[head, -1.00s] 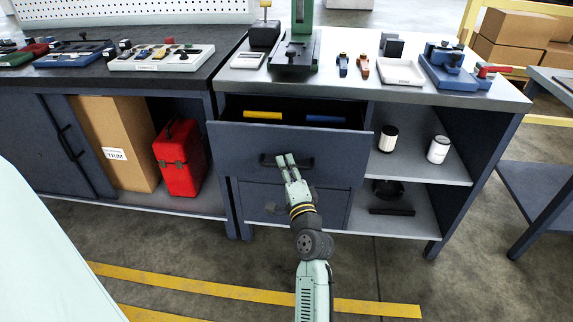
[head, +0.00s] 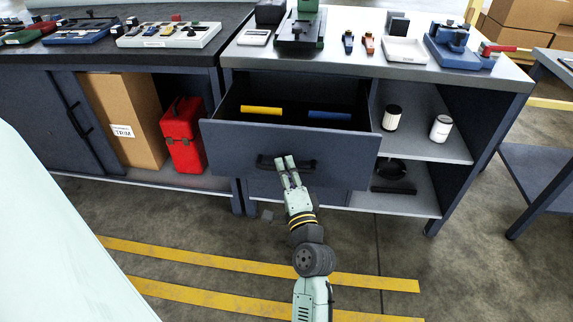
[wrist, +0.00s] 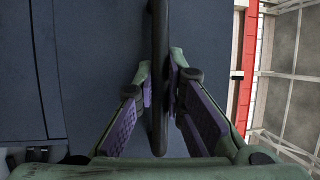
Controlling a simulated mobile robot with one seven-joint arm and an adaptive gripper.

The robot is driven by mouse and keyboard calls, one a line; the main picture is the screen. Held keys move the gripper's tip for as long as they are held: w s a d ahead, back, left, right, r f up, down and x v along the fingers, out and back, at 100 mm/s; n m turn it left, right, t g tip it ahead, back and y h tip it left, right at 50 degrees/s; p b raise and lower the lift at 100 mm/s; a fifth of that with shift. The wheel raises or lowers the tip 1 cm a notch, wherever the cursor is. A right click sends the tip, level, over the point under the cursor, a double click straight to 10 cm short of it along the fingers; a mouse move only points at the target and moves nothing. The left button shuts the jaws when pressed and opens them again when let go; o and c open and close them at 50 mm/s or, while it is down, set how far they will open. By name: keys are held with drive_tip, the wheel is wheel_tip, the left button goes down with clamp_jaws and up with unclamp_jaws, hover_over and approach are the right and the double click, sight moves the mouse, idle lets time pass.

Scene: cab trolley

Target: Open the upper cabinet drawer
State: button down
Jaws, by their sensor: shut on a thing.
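The upper drawer (head: 232,145) of the blue-grey cabinet is pulled well out. A yellow item (head: 262,110) and a blue item (head: 330,115) lie inside it. Its dark bar handle (head: 302,165) is on the front panel, and the handle (wrist: 159,60) runs vertically through the wrist view. My gripper (head: 287,162) is at the handle with its fingers on either side of the bar. In the wrist view my gripper (wrist: 161,85) is shut on the handle. The lower drawer is mostly hidden below the open one.
The worktop (head: 270,55) above holds fixtures and small tools. Open shelves (head: 425,147) with two canisters are to the right. A red toolbox (head: 183,135) and a cardboard box (head: 125,122) are to the left. The floor in front, with yellow stripes (head: 220,265), is clear.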

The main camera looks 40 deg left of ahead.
idle(0.3)
drive_tip(key=c, duration=1.7)
unclamp_jaws()
drive_tip(key=shift+o, duration=0.2)
